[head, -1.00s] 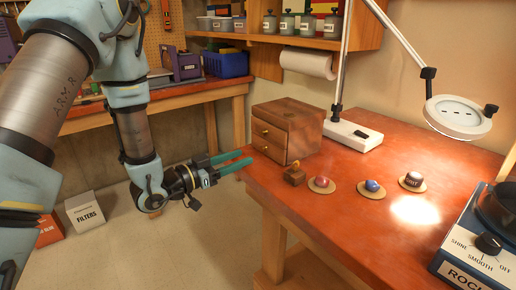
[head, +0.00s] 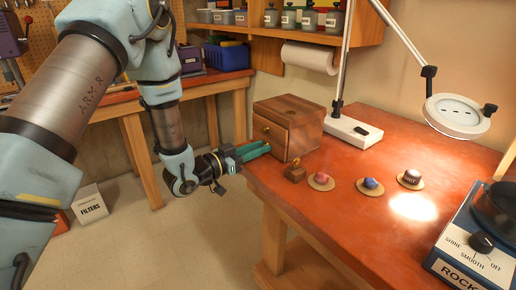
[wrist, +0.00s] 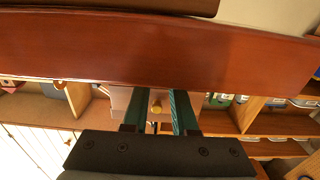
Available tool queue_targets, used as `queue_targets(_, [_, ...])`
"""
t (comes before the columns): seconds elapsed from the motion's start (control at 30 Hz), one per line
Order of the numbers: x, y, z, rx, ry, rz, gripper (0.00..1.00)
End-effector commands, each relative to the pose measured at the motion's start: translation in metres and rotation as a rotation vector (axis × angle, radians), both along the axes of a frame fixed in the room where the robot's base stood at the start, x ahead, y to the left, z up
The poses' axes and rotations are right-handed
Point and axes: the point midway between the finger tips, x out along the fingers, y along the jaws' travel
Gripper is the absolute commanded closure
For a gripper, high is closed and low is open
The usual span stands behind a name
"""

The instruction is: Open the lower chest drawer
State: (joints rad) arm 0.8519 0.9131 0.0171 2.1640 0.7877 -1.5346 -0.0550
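The small wooden chest (head: 298,122) stands on the red-brown workbench (head: 340,205), with two drawers facing left. Both drawers look shut. The upper drawer's brass knob (head: 266,130) is in plain view; the lower knob is hidden behind my fingers in the head view. My gripper (head: 268,148) is at the lower drawer's front, its teal fingers pointing at it. The fingers are open, and I see no grip on the knob.
A blue machine (head: 478,245) is at the right front. The floor left of the bench is clear near my gripper.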

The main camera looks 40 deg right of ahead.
Motion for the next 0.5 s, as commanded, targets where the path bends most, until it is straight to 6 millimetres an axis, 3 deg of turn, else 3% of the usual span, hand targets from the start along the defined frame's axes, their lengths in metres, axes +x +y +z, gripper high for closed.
queue_targets(0.03, [0.0001, 0.0001, 0.0001, 0.0, 0.0, 0.0, 0.81])
queue_targets(0.2, [0.0, 0.0001, 0.0002, 0.0, 0.0, 0.0, 1.0])
queue_targets(0.5, [0.0, 0.0001, 0.0002, 0.0, 0.0, 0.0, 1.0])
